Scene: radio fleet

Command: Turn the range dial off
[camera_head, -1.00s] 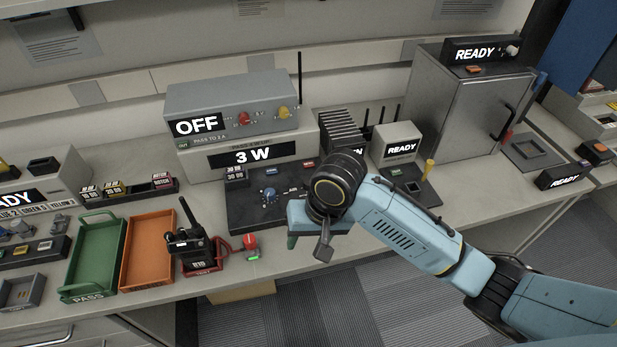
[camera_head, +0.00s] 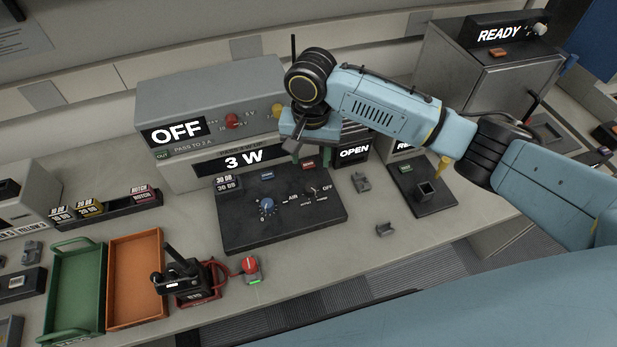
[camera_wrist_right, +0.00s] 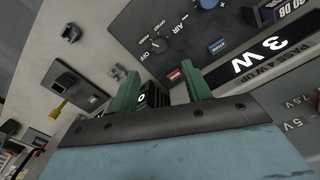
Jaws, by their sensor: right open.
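A dark sloped panel (camera_head: 240,236) carries a small dial (camera_head: 314,190) at its right, with the word OFF printed beside it, and a blue knob (camera_head: 267,207) at its left. No label saying "range" is readable; the small dial's exact setting is unclear. My right gripper (camera_head: 292,146) is above the panel's back edge, behind and apart from the dial. In the right wrist view, its green fingers (camera_wrist_right: 162,92) are open and empty, and the small dial (camera_wrist_right: 160,45) lies just past them. The blue knob (camera_wrist_right: 207,3) is partly cut off. My left gripper is out of view.
A grey power unit (camera_head: 200,98) showing OFF, with red and yellow knobs, stands behind the panel above a 3 W display (camera_head: 244,159). Green (camera_head: 74,290) and orange (camera_head: 136,280) trays and a radio (camera_head: 183,275) are at left. Bench right of the panel has small loose parts.

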